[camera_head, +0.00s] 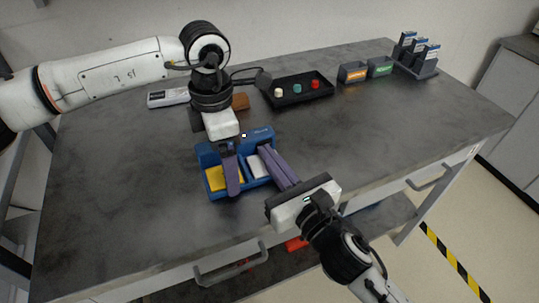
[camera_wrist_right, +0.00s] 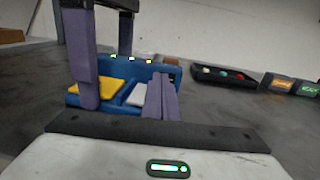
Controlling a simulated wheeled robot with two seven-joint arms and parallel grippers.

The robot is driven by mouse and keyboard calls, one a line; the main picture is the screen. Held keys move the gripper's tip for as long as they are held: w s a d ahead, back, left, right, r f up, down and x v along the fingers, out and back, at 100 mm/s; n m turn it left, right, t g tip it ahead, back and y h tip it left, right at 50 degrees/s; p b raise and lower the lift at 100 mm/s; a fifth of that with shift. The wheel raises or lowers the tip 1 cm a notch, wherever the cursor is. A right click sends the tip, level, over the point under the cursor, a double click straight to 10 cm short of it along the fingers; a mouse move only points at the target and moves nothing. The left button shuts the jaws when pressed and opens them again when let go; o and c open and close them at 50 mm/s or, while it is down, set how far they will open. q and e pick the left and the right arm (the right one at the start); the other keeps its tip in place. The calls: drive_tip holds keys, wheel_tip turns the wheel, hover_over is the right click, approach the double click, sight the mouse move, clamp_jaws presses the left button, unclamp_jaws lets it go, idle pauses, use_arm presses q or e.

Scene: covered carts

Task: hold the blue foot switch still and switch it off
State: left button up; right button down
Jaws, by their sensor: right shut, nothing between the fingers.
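The blue foot switch (camera_head: 262,134) stands on the grey table, with a yellow pedal (camera_head: 217,180) on its left and a white pedal (camera_head: 257,165) on its right. In the right wrist view, small lit spots show along the back of the switch (camera_wrist_right: 128,68). My left gripper (camera_head: 231,170) is over the switch, its purple fingers apart, one in front and one towards the back; I cannot tell whether they clamp it. My right gripper (camera_head: 266,152) is shut and empty, its fingertips (camera_wrist_right: 160,80) beside the white pedal; contact is unclear.
A black tray (camera_head: 300,97) with small coloured pieces lies behind the switch. A brown block (camera_head: 240,101) sits behind my left gripper. The table's right side is clear.

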use_arm(q)
drive_tip(key=shift+r, duration=0.1)
use_arm(e)
drive_tip(key=shift+w+a, duration=0.1)
drive_tip(key=shift+w+a+r+m+t+h, duration=0.1)
drive_tip(key=shift+w+a+m+t+h, duration=0.3)
drive_tip(key=shift+h, duration=0.3)
use_arm(q)
drive_tip(key=shift+s+d, duration=0.15)
use_arm(e)
drive_tip(key=shift+s, duration=0.1)
drive_tip(key=shift+s+d, duration=0.15)
drive_tip(key=shift+s, duration=0.1)
drive_tip(key=v, duration=1.1)
drive_tip(key=shift+s, duration=0.25)
use_arm(q)
drive_tip(key=o, duration=1.4)
drive_tip(key=shift+c, duration=0.2)
